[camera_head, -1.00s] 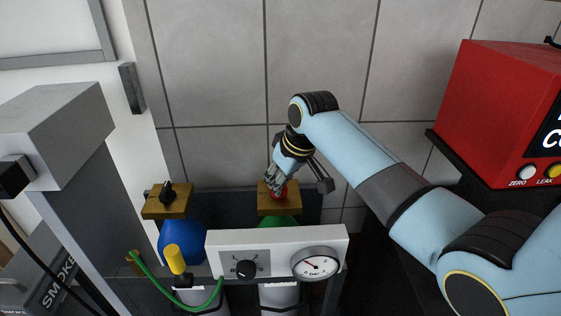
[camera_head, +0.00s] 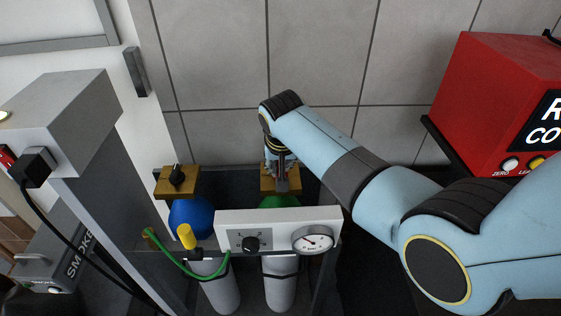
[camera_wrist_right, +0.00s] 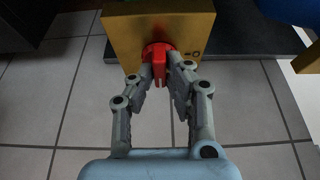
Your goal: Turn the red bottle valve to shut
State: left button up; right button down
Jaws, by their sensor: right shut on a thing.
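The red bottle valve (camera_wrist_right: 159,70) is a round knob with a bar handle on a brass block (camera_wrist_right: 118,36). In the right wrist view its handle points down in the picture, and a "0" mark shows on the block to its right. My right gripper (camera_wrist_right: 162,66) is shut on the handle, one finger on each side. In the head view my right gripper (camera_head: 281,182) reaches down onto the brass block above the green-topped bottle (camera_head: 279,202) and mostly hides the red valve. My left gripper is not in view.
A white panel (camera_head: 225,228) with a black knob and a gauge (camera_head: 312,240) stands in front of the bottles. A blue-topped bottle (camera_head: 190,220) with its own brass block (camera_head: 178,181) is to the left. A red box (camera_head: 475,100) stands at the right.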

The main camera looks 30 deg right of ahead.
jog(key=shift+s+f, duration=0.1)
dwell(0.4)
jog(key=c, duration=1.3)
grip_release()
jog(key=shift+c, duration=0.2)
jog(key=v, duration=1.2)
